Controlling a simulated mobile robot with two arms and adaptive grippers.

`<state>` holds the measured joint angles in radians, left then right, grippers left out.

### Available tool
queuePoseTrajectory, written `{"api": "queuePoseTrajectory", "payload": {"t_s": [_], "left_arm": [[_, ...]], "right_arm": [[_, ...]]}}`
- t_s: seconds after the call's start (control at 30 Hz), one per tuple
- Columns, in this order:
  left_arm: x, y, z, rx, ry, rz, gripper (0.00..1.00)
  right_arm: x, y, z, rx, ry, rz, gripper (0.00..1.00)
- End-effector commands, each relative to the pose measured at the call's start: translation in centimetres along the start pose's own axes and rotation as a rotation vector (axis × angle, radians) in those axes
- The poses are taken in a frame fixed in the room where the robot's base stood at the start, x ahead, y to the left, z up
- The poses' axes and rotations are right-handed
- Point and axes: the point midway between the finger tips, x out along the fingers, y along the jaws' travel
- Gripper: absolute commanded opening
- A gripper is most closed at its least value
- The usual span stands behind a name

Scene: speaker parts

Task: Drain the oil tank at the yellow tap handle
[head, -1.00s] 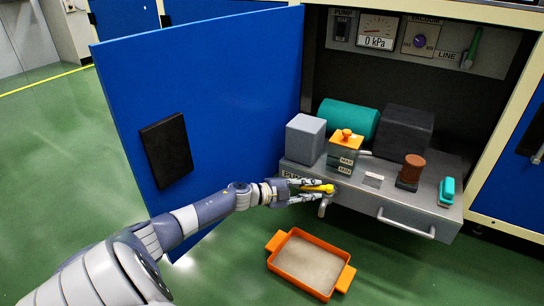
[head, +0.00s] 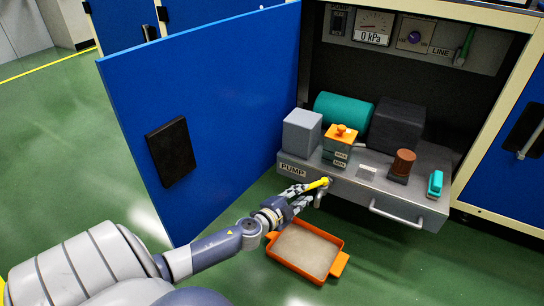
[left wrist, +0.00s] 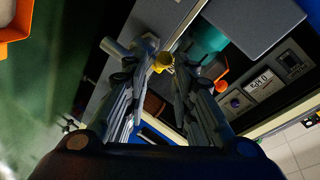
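The yellow tap handle (head: 320,183) is at the left front of the grey pump unit, above a small spout (head: 318,201). My left gripper (head: 307,192) reaches up to it from the lower left, with its fingers on either side of it. In the left wrist view, the handle (left wrist: 163,62) sits between the fingertips, which look closed on it. The oil tank (head: 340,147) has an orange cap and MAX and MIN labels; its level is too small to read. An orange tray (head: 271,257) stands on the floor below. No flow shows. My right gripper is out of view.
The grey pump unit (head: 345,186) has a front handle (head: 402,219), a brown cap (head: 403,163) and a teal switch (head: 435,184). The gauge (head: 374,27) reads 0 kPa. Green floor is clear at the front right.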

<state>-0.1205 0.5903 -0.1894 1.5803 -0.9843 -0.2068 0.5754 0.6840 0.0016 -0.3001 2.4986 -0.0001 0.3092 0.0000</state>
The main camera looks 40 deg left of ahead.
Motion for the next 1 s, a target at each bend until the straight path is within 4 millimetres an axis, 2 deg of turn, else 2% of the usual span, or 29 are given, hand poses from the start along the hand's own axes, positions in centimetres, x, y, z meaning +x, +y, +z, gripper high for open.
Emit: {"api": "queuePoseTrajectory", "payload": {"t_s": [0.03, 0.27, 0.33, 0.53, 1.0], "left_arm": [[-1.1, 0.0, -0.1, -0.003, -0.001, 0.003, 0.24], [-5.6, -0.1, 0.0, -0.001, -0.002, 0.001, 0.24], [-6.2, -1.1, -0.6, -0.033, -0.029, -0.007, 0.24], [-7.7, -1.7, -0.7, -0.129, -0.135, -0.011, 0.24], [-12.6, -0.8, -1.2, -0.339, -0.399, 0.063, 0.24]], "right_arm": [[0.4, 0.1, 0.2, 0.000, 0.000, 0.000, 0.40], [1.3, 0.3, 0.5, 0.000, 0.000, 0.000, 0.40], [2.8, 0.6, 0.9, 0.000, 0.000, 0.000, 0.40], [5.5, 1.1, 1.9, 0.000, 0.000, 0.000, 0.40], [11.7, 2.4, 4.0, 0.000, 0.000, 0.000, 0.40]]}}
